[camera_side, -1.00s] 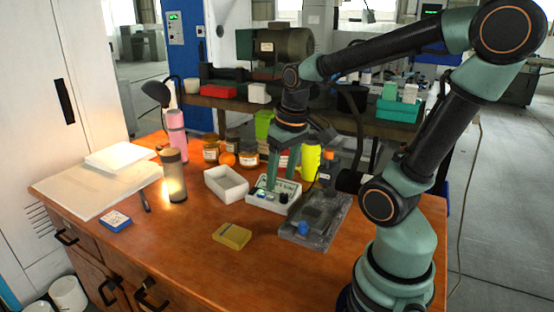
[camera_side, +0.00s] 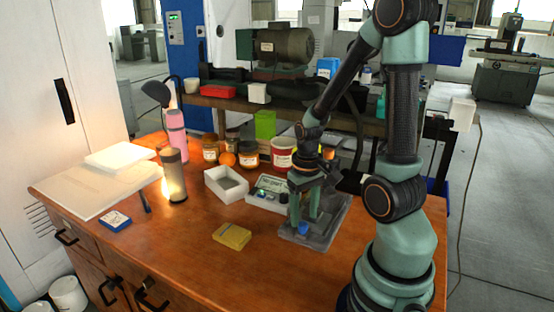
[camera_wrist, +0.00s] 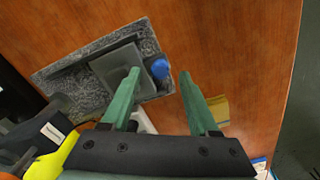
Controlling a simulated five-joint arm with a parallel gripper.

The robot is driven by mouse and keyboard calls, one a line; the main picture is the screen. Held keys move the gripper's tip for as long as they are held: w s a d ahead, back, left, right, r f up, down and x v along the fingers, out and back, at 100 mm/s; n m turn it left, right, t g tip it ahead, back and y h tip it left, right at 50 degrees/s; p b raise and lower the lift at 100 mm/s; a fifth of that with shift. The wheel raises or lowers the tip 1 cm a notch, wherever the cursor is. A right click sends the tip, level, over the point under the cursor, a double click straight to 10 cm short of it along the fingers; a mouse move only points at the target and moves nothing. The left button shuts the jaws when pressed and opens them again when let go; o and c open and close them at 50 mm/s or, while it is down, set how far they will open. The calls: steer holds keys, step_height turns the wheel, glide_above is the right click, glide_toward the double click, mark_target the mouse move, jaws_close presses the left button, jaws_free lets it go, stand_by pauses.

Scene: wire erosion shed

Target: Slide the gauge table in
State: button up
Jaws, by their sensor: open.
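The gauge stand has a grey granite base (camera_side: 322,238) on the wooden bench, and it also shows in the wrist view (camera_wrist: 88,98). A dark flat table plate (camera_wrist: 112,64) lies on the base, with a blue knob (camera_wrist: 160,69) at its edge. The knob shows in the side view (camera_side: 303,229) below my fingers. My gripper (camera_side: 305,220) is open and points down over the front of the stand. In the wrist view my gripper (camera_wrist: 159,73) has the knob between its fingertips, apart from both. My arm and fingers hide part of the plate in the side view.
A white control box (camera_side: 266,198) stands close left of the stand. A yellow box (camera_side: 232,236) lies to its front left, and a white tray (camera_side: 226,185) sits behind that. Jars (camera_side: 248,157) line the back. The bench front is clear.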

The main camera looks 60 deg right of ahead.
steer(key=shift+f, duration=1.2)
jaws_close()
stand_by(0.6)
